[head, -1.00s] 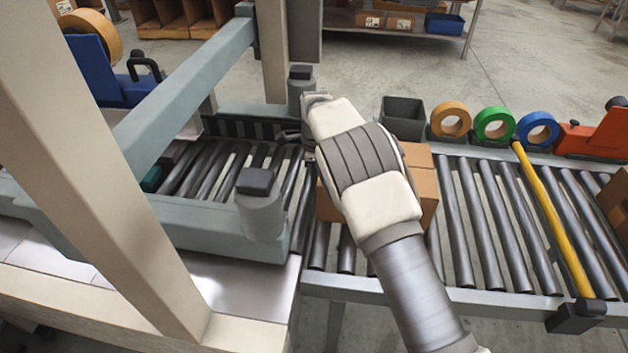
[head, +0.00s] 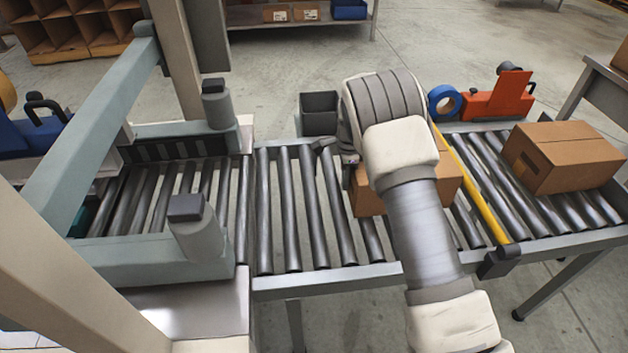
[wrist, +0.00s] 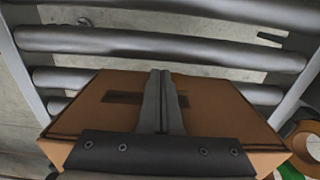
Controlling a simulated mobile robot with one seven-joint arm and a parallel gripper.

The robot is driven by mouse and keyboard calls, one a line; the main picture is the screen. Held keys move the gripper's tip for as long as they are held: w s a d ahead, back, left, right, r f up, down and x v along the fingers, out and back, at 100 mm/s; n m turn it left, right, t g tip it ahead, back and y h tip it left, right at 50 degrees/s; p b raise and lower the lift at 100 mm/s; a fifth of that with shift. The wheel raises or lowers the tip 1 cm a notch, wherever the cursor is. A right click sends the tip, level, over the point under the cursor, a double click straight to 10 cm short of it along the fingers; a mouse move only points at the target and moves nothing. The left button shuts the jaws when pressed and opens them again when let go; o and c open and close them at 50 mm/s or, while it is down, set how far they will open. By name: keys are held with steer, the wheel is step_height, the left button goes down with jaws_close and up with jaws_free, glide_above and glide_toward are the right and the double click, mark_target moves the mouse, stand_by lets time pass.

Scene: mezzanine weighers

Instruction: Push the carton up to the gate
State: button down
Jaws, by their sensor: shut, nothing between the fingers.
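The brown carton (head: 449,183) lies on the rollers, largely hidden behind my arm in the head view. The yellow bar across the rollers, seemingly the gate (head: 484,208), is just right of the carton. The carton's right edge looks very close to the bar; I cannot tell whether they touch. In the wrist view my gripper (wrist: 160,76) is shut and empty, its fingers in front of the carton (wrist: 215,108), which has a dark strip on it. Contact between fingers and carton is unclear.
Another carton (head: 565,158) sits on the rollers beyond the yellow bar. A grey bin (head: 319,114), a blue tape roll (head: 444,101) and an orange tape dispenser (head: 500,98) stand along the far edge. The rollers (head: 290,210) left of the carton are bare, up to a grey-green frame (head: 150,257).

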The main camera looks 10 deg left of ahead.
steer(key=d, duration=0.2)
steer(key=w+d, duration=0.1)
steer(key=d, duration=0.1)
steer(key=shift+w+d, duration=0.15)
